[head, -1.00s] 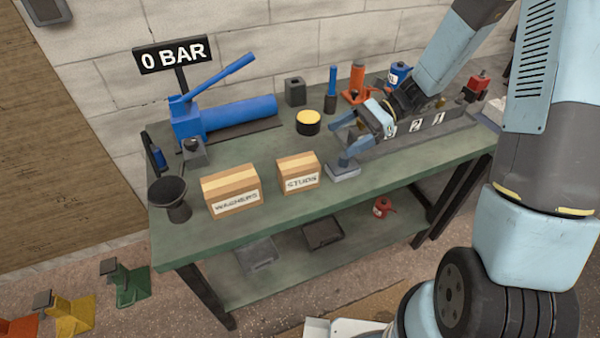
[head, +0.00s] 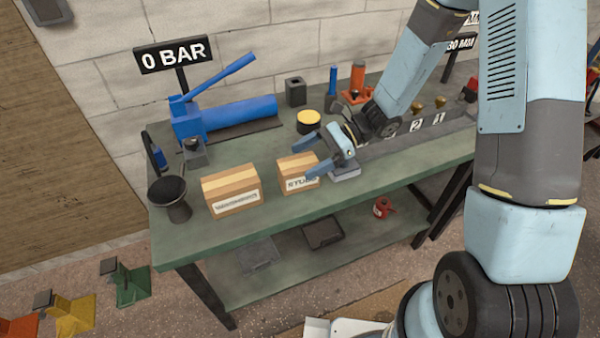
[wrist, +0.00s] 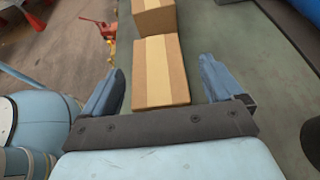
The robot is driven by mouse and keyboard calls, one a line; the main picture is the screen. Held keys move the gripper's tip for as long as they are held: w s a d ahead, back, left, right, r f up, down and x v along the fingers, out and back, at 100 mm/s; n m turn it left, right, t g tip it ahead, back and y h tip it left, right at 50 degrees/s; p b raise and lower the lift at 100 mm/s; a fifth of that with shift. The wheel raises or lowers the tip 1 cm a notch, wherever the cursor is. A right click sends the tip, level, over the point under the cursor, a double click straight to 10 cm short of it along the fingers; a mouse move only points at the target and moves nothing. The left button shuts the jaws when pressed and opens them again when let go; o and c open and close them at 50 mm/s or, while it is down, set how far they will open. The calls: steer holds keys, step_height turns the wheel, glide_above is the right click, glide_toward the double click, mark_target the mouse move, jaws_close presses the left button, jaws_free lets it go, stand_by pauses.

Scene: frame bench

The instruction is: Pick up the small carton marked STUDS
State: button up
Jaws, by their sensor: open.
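The small carton marked STUDS (head: 296,174) stands upright on the green bench, right of the larger carton marked WASHERS (head: 231,191). My gripper (head: 308,157) is open and empty. In the head view one finger overlaps the right part of the STUDS carton. In the wrist view the STUDS carton (wrist: 161,72) lies ahead between the two spread fingers of my gripper (wrist: 160,80), with a gap on each side. The WASHERS carton (wrist: 154,16) is just beyond it. I cannot tell whether the fingers are level with the carton.
The green bench (head: 240,157) also holds a blue pump (head: 230,115), a black funnel-like cup (head: 169,197), a yellow-topped tin (head: 309,121) and a grey block (head: 345,173) beside my gripper. A numbered rack (head: 431,139) lies at the right. Several jack stands (head: 125,282) stand on the floor.

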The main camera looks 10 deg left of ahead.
steer(key=shift+x, duration=1.5)
steer(key=c, duration=1.7)
